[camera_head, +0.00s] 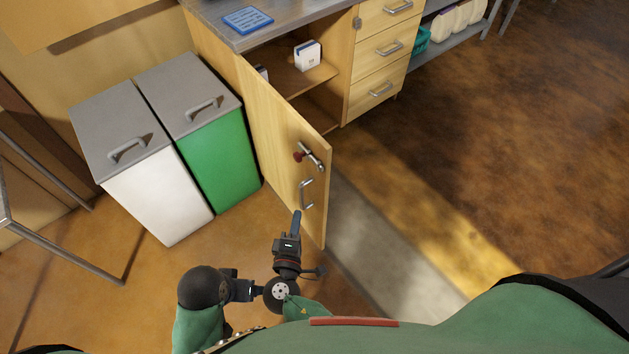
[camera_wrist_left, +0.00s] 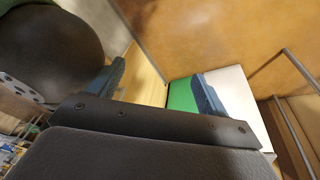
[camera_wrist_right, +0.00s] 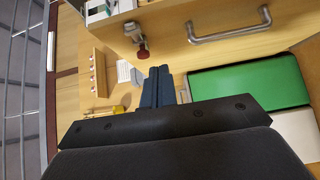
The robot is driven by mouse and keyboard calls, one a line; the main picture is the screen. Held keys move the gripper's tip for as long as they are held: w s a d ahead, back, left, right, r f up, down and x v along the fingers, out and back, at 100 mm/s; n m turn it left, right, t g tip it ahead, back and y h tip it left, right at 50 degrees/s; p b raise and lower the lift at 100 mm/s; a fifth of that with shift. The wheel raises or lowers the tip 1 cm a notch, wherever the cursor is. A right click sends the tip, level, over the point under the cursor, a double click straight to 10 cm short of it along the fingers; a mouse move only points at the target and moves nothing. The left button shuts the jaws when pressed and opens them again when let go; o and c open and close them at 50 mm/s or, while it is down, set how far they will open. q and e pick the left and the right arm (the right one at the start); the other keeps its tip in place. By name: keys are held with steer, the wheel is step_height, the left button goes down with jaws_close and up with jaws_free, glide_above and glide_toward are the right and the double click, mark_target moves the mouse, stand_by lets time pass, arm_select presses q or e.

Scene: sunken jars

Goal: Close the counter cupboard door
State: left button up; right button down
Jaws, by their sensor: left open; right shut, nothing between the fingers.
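The counter cupboard door (camera_head: 277,128) is a pale wood panel standing wide open, swung out from the counter towards me. It carries a metal bar handle (camera_head: 306,194) and, above it, a latch with a red knob (camera_head: 299,156). My right gripper (camera_head: 297,215) is shut and empty, its blue fingers close below the bar handle; I cannot tell if they touch the door. In the right wrist view the shut fingers (camera_wrist_right: 157,84) are near the red knob (camera_wrist_right: 142,51) and bar handle (camera_wrist_right: 229,27). My left gripper (camera_wrist_left: 158,82) is open and empty in its wrist view.
A white bin (camera_head: 160,197) and a green bin (camera_head: 220,160) with grey lids stand left of the door. The cupboard holds a small white box (camera_head: 307,55) on its shelf. Drawers (camera_head: 384,45) are to the right. The floor right of the door is clear.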

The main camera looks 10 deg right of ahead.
steer(key=p, duration=0.4)
glide_toward(317, 170)
steer(key=w+a, duration=0.2)
steer(key=w, duration=0.2)
steer(key=d, duration=0.1)
steer(key=w+d+p, duration=0.1)
steer(key=d, duration=0.1)
steer(key=shift+w+r, duration=0.1)
steer(key=shift+w, duration=0.05)
arm_select(q)
step_height(317, 170, down, 14)
steer(key=a+g, duration=0.1)
steer(key=shift+w+a+r+y, duration=0.25)
steer(key=shift+w+a+y, duration=0.1)
steer(key=shift+a+y, duration=0.05)
arm_select(e)
steer(key=shift+w+d, duration=0.15)
steer(key=shift+d, duration=0.1)
steer(key=shift+d, duration=0.1)
